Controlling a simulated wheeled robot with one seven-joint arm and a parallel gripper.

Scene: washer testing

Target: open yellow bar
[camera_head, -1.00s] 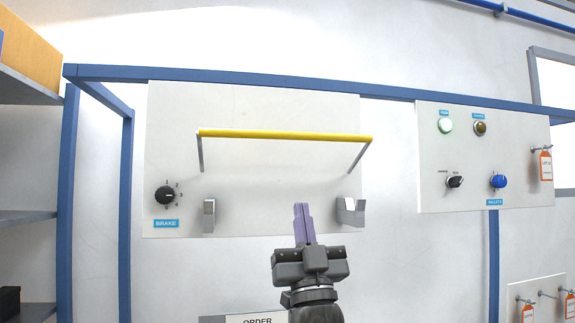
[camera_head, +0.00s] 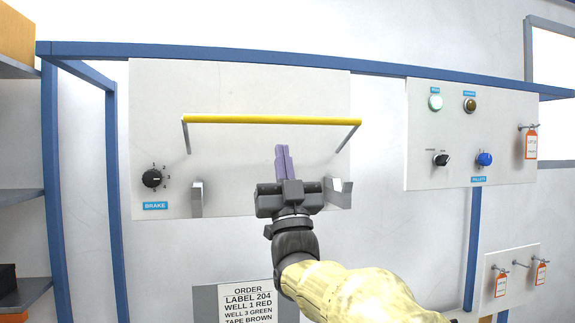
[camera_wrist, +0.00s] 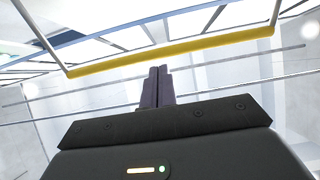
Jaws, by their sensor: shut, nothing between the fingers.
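The yellow bar (camera_head: 272,120) runs across the upper part of the left white panel (camera_head: 240,80), carried by a grey arm at each end. In the head view it looks raised, above two grey metal brackets (camera_head: 196,199) and (camera_head: 338,192). My gripper (camera_head: 283,150) is shut and empty, its purple fingers pointing up just below the bar's middle. In the wrist view the yellow bar (camera_wrist: 180,49) crosses above the fingertips (camera_wrist: 158,70), with a small gap in the picture. I cannot tell the depth between them.
A black brake dial (camera_head: 152,178) is on the panel's left. A second panel (camera_head: 450,110) at right holds lamps, a switch and a blue knob (camera_head: 484,159). Blue frame posts (camera_head: 50,180) and shelves stand at left. An order sign (camera_head: 250,303) is below.

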